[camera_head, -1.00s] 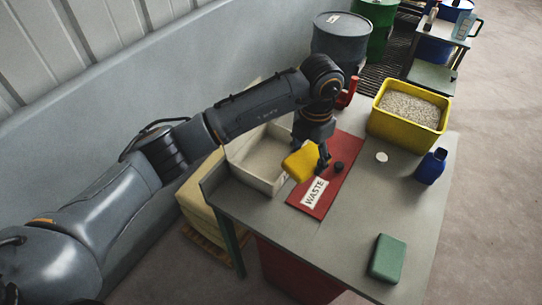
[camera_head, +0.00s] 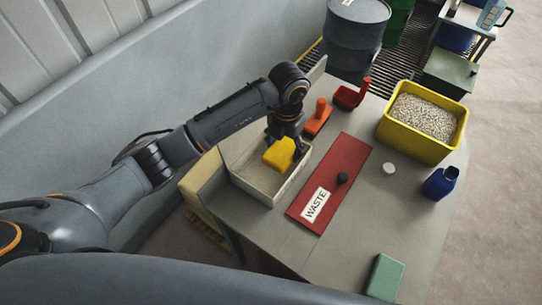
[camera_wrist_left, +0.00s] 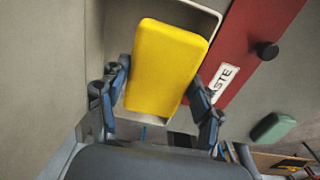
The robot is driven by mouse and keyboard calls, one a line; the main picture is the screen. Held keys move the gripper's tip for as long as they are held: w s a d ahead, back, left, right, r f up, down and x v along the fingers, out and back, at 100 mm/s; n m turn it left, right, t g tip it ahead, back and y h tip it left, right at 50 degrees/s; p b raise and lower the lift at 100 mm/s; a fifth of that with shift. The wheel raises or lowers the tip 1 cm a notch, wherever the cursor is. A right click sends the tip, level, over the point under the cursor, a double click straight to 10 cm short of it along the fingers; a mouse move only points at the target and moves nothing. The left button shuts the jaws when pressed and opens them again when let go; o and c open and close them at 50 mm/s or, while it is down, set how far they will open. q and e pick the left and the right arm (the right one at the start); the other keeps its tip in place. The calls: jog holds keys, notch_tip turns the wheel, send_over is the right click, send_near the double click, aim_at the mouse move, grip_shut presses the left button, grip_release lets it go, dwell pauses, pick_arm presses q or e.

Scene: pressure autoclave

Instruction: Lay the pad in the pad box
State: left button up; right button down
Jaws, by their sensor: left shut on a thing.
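The yellow pad (camera_head: 278,154) is in my left gripper (camera_head: 288,145), which is shut on it. The pad is over the open pale pad box (camera_head: 262,189), near its right side in the head view; I cannot tell whether it is above or below the rim. In the left wrist view the pad (camera_wrist_left: 167,65) sits between the two fingers of the left gripper (camera_wrist_left: 158,88), and part of the box rim (camera_wrist_left: 200,8) shows behind it. The pad hides part of the box floor. My right gripper is not in view.
A red lid marked WASTE (camera_head: 335,178) with a black knob lies right of the box. An orange-red tool (camera_head: 318,118), a yellow bin of granules (camera_head: 423,122), a blue bottle (camera_head: 440,182), a white disc (camera_head: 389,168) and a green block (camera_head: 386,277) stand around the grey table (camera_head: 370,228).

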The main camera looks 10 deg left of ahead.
aim_at(275, 149)
pick_arm(q)
jog(key=shift+s+a+f+p, duration=0.2)
jog(key=shift+a+f, duration=0.3)
jog(key=shift+f, duration=0.15)
jog(key=shift+s+a+f+p, duration=0.15)
jog(key=shift+a+f, duration=0.3)
jog(key=shift+f, duration=0.15)
jog(key=shift+a+f, duration=0.15)
jog(key=shift+f, duration=0.15)
jog(key=shift+s+a+f, duration=0.15)
jog(key=shift+a+f, duration=0.05)
jog(key=f+p, duration=0.2)
jog(key=f, duration=0.1)
jog(key=shift+a+f, duration=0.1)
jog(key=shift+a, duration=0.2)
jog(key=shift+f, duration=0.25)
jog(key=shift+f+b, duration=0.25)
jog(key=shift+b, duration=0.05)
jog(key=o, duration=1)
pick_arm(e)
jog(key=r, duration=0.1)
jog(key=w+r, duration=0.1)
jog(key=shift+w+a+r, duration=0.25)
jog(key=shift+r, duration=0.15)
